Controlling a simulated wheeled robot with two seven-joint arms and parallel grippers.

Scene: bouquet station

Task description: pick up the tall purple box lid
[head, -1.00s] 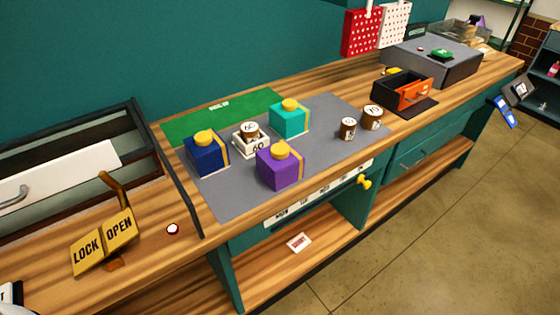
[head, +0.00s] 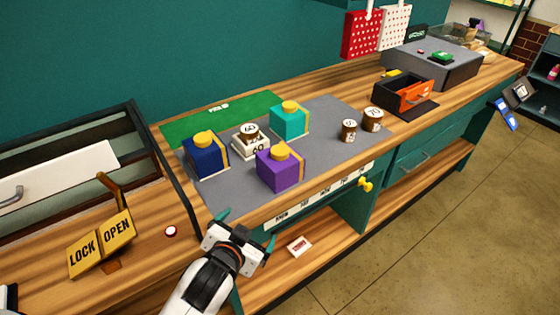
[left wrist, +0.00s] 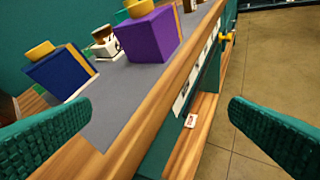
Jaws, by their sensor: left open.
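The purple box lid (head: 279,170) is a purple block with a yellow knob on top and a yellow stripe down one side. It stands on the grey mat (head: 330,115) near the counter's front edge. It also shows in the left wrist view (left wrist: 148,38), beyond my fingers at the upper middle. My left gripper (head: 240,226) is open and empty, at the counter's front edge, in front and to the left of the purple lid, not touching it. Its two teal fingers show wide apart in the left wrist view (left wrist: 165,128).
A dark blue box (head: 205,157) stands left of the purple one, a teal box (head: 289,119) behind it. A white scale-like block with a brown-topped weight (head: 250,141) sits between them. Two weights (head: 372,119) stand to the right. A LOCK/OPEN sign (head: 101,243) is at left.

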